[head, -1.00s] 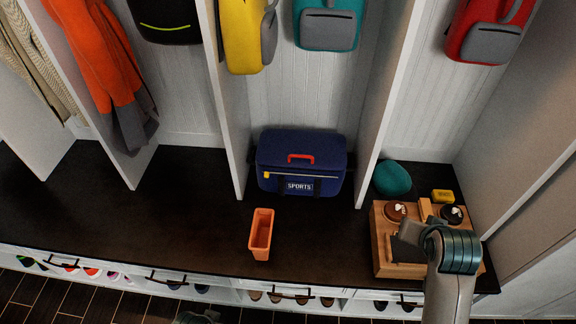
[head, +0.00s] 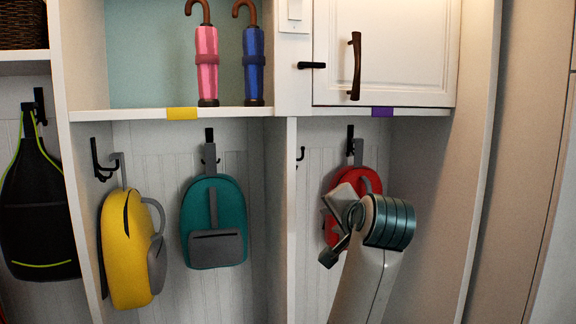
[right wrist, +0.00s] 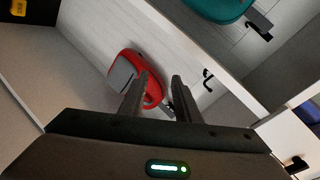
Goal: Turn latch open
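A small dark latch (head: 312,65) lies horizontally at the left edge of the white cabinet door (head: 385,75). The door is closed and has a dark brown vertical handle (head: 355,66). My right gripper (head: 332,222) is below the cabinet, in front of the red backpack (head: 372,182), well below and apart from the latch. In the right wrist view its two fingers (right wrist: 162,82) stand apart with nothing between them, and the red backpack (right wrist: 140,75) is beyond them. I cannot pick out the latch surely in that view. My left gripper is out of view.
A shelf to the left holds a pink umbrella (head: 207,62) and a blue umbrella (head: 254,66). Yellow (head: 132,245), teal (head: 214,222) and black (head: 38,215) bags hang below. A white divider (head: 291,215) stands left of my right arm. The space before the door is clear.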

